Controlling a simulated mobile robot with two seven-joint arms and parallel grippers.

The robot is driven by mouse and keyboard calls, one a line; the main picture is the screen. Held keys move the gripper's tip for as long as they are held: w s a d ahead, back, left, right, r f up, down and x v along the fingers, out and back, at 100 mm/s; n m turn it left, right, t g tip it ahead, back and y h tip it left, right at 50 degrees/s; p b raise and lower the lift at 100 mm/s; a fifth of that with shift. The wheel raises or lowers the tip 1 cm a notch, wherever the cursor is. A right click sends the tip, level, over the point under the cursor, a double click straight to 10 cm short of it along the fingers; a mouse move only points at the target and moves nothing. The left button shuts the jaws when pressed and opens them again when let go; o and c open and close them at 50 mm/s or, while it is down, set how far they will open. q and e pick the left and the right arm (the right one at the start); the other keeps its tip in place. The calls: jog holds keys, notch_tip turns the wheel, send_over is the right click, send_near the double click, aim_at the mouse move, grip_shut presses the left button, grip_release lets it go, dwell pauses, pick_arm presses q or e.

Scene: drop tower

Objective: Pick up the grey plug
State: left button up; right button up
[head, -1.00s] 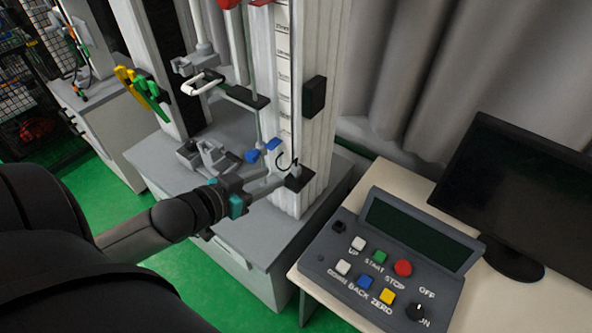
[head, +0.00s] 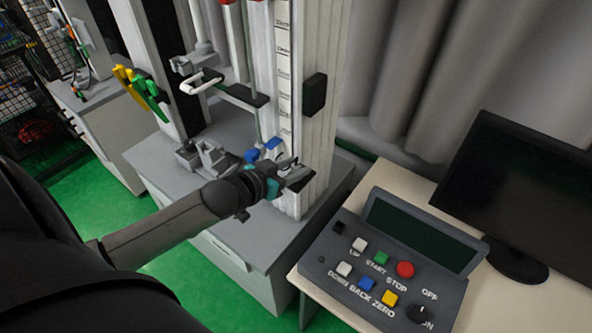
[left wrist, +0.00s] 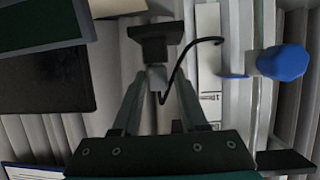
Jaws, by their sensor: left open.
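The small grey plug (left wrist: 157,76) shows in the left wrist view, at a black bracket (left wrist: 155,40) on the tower's side. A thin black cable (left wrist: 181,68) curves away from it. My left gripper (left wrist: 158,86) is open, with one finger on each side of the plug. I cannot tell whether the fingers touch it. In the head view my left gripper (head: 288,174) is at the bracket beside the scaled column and largely hides the plug. My right gripper is not in view.
A control panel (head: 395,262) with several buttons sits on the desk at right, beside a monitor (head: 522,190). Blue parts (head: 272,148) are close to the gripper. Grey clamps (head: 205,158) stand on the cabinet. Green floor is free at left.

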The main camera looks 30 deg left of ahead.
pick_arm(q)
jog(key=shift+x, duration=1.9)
jog(key=shift+s+d+f, duration=0.1)
jog(key=shift+c, duration=0.3)
grip_shut()
